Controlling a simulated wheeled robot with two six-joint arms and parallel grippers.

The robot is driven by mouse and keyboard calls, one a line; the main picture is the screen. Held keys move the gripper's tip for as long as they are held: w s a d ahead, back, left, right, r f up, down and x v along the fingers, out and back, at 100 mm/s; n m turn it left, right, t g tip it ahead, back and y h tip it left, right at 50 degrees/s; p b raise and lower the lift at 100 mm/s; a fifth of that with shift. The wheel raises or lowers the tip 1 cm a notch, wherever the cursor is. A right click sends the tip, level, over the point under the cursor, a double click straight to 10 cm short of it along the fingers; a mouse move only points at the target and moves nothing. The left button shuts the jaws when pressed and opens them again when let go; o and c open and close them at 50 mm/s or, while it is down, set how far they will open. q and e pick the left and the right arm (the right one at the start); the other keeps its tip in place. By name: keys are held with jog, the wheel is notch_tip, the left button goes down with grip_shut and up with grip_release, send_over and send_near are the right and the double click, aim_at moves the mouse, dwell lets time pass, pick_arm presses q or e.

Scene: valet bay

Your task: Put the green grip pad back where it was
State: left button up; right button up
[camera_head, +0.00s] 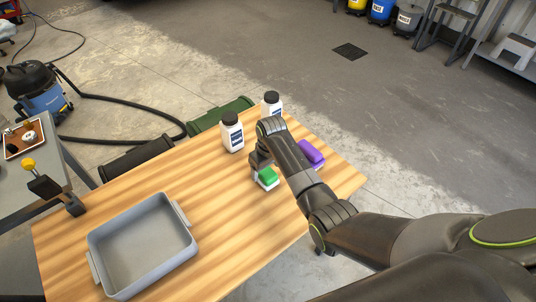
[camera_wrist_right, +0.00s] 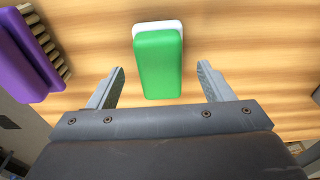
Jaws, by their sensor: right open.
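The green grip pad (camera_head: 268,176) has a white layer under its green top and lies on the wooden table (camera_head: 190,180). It also shows in the right wrist view (camera_wrist_right: 158,62), lying between and just beyond my fingertips. My right gripper (camera_head: 262,168) is over the pad in the head view. In the right wrist view my right gripper (camera_wrist_right: 160,80) is open, with a finger on each side of the pad and gaps on both sides. My left gripper is not in view.
A purple brush (camera_head: 311,153) lies right of my right arm; its bristles show in the wrist view. Two white bottles with black caps (camera_head: 232,133) (camera_head: 271,104) stand behind. A grey tray (camera_head: 143,244) sits front left. Bare table lies between tray and pad.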

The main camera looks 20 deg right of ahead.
aim_at(269, 174)
notch_tip(269, 174, up, 8)
jog(key=s, duration=0.1)
jog(key=shift+d+r, duration=0.2)
dwell(0.4)
